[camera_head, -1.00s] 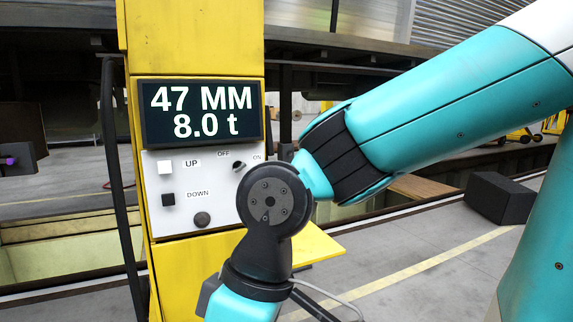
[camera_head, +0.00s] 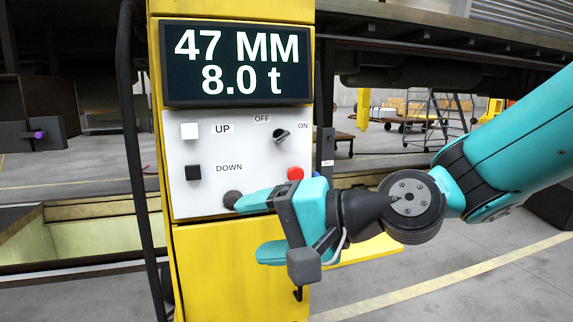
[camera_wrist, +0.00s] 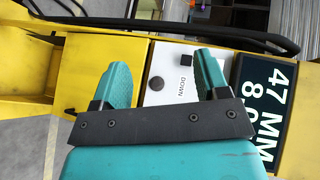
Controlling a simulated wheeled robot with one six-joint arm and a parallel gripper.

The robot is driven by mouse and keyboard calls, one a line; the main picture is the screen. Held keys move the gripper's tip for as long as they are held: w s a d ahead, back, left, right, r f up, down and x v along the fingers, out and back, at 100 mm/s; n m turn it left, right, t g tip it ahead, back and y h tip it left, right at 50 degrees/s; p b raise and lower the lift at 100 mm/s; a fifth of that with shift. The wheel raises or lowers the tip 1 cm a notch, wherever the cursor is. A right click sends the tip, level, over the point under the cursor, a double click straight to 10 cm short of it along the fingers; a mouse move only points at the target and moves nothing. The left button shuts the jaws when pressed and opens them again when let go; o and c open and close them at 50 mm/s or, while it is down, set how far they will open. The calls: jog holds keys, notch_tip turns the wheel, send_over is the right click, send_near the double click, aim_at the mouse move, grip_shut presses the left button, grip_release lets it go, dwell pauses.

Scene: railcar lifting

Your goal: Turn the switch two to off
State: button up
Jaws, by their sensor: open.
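A yellow control post carries a white panel (camera_head: 215,150). A black rotary switch (camera_head: 281,134) sits at the panel's upper right, between labels OFF and ON, and its pointer looks turned toward ON. No label "two" is legible on it. My gripper (camera_head: 253,228) is open and empty in front of the panel's lower edge, below the switch. In the wrist view the two teal fingers (camera_wrist: 162,82) are spread before the panel, and the rotary switch is not visible there.
The panel also has a white UP button (camera_head: 189,131), a black DOWN button (camera_head: 193,173), a dark round knob (camera_head: 232,199) and a red button (camera_head: 295,173). A display (camera_head: 237,64) reads 47 MM and 8.0 t. A black bar (camera_head: 134,150) stands left.

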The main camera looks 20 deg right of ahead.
jog(key=w+d+m+t+b, duration=0.3)
jog(key=w+d+m+t, duration=0.25)
jog(key=m, duration=0.35)
jog(key=m+t+h+b, duration=0.3)
jog(key=m+t+h, duration=0.5)
jog(key=m, duration=0.5)
send_near(284, 136)
jog(key=shift+g, duration=0.25)
jog(key=p+x, duration=0.7)
jog(key=p, duration=0.8)
jog(key=shift+w+r, duration=0.3)
jog(key=shift+w+a+p, duration=0.15)
jog(key=shift+w+p, duration=0.6)
jog(key=shift+w, duration=0.05)
jog(key=c, duration=0.9)
